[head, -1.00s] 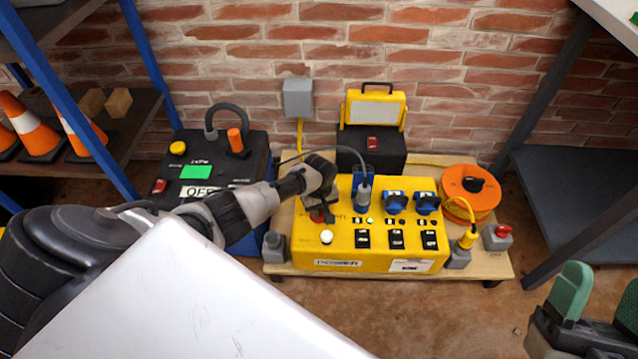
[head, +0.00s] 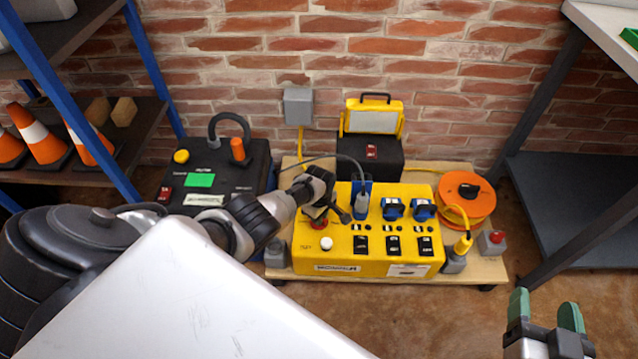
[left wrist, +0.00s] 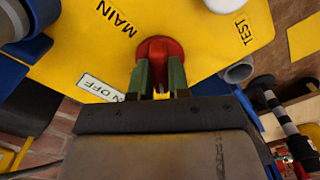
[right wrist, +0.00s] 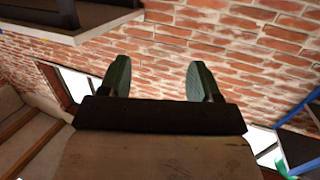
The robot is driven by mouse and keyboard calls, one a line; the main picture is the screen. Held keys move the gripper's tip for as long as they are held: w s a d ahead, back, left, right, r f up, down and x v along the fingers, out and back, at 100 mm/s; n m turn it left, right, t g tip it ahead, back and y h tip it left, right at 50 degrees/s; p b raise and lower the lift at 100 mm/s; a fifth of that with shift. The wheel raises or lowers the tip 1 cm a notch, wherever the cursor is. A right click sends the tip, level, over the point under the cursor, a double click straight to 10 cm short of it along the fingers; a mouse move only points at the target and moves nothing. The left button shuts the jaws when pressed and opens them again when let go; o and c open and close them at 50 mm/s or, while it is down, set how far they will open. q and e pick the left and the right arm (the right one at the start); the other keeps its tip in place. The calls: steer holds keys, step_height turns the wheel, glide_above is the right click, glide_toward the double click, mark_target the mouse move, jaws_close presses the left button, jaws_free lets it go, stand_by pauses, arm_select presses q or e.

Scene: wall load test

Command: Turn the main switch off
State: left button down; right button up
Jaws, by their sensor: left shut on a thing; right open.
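The yellow power box (head: 335,258) sits on a low wooden board against the brick wall. Its red main switch knob (left wrist: 158,50) shows in the left wrist view beside the printed words MAIN and OFF. My left gripper (left wrist: 160,88) is shut on this red knob, with a green fingertip on each side. In the head view the knob (head: 318,222) is partly hidden by my left gripper (head: 327,205). My right gripper (head: 546,310) is open and empty at the lower right, away from the box; it also shows in the right wrist view (right wrist: 160,80).
A black battery unit (head: 240,180) stands left of the box. A work light (head: 373,120) on a black case stands behind it. An orange cable reel (head: 467,198) is at its right. Shelves (head: 95,165) with cones are at left; a dark rack (head: 570,190) is at right.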

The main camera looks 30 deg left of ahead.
arm_select(q)
steer(key=n, duration=0.3)
steer(key=shift+n+p, duration=0.35)
steer(key=shift+n, duration=1.85)
arm_select(e)
steer(key=shift+s+d+f+g+h, duration=0.2)
steer(key=shift+s+f+g, duration=0.1)
steer(key=shift+f+g, duration=0.3)
steer(key=shift+s+d+f+g+h, duration=0.2)
steer(key=shift+s+f+g, duration=0.15)
steer(key=shift+f+g, duration=0.25)
steer(key=shift+s+d+f+g+h, duration=0.1)
steer(key=shift+s+d+f+g, duration=0.15)
steer(key=shift+f+g, duration=0.35)
arm_select(q)
steer(key=shift+a, duration=0.1)
arm_select(e)
steer(key=shift+s+f, duration=0.1)
steer(key=shift+f, duration=0.1)
arm_select(q)
steer(key=c, duration=1.1)
jaws_free()
arm_select(e)
steer(key=shift+r, duration=0.1)
